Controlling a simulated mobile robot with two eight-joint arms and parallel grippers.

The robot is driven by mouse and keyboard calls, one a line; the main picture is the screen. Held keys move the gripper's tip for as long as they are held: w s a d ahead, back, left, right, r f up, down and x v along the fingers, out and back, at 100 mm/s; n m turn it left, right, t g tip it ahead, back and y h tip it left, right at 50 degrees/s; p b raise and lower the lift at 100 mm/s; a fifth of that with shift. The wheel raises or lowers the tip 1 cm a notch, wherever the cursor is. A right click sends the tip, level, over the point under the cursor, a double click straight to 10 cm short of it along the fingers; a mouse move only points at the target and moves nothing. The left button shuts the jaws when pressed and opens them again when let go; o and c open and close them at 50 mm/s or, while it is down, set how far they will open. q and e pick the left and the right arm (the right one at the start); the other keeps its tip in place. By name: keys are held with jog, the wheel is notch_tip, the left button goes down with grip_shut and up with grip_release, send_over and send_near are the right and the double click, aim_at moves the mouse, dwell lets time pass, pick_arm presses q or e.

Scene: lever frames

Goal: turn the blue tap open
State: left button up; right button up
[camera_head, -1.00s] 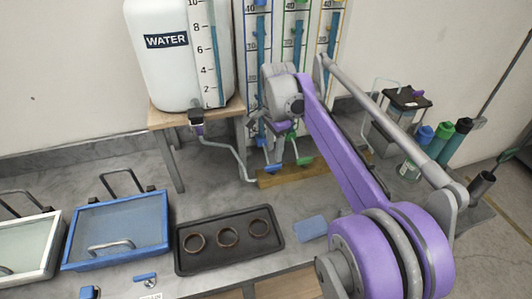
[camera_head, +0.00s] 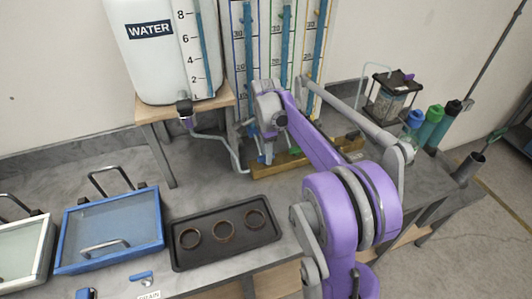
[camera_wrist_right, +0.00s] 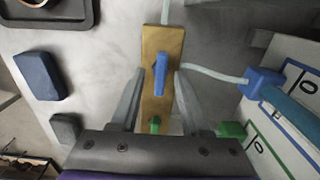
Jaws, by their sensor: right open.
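The blue tap (camera_wrist_right: 160,72) shows in the right wrist view as a blue lever on a narrow wooden board (camera_wrist_right: 160,45). The lever lies roughly along the board's length. My right gripper (camera_wrist_right: 159,82) is open, with one finger on each side of the lever; I cannot tell whether either finger touches it. In the head view my right gripper (camera_head: 268,150) points down at the wooden board (camera_head: 294,161) below the gauge tubes and mostly hides the blue tap. A green tap (camera_wrist_right: 155,124) is on the same board, nearer my wrist. My left gripper is not in view.
A white water tank (camera_head: 155,60) stands on a wooden stand at the back, with a pipe (camera_head: 215,139) leading to the board. Gauge tubes rise behind the gripper. A black tray (camera_head: 205,259) with rings and a blue-framed box (camera_head: 110,228) are on the left.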

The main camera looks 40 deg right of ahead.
jog(key=shift+f, duration=0.1)
grip_shut()
jog(key=shift+n, duration=0.3)
jog(key=n, duration=1.3)
jog(key=shift+n, duration=2.2)
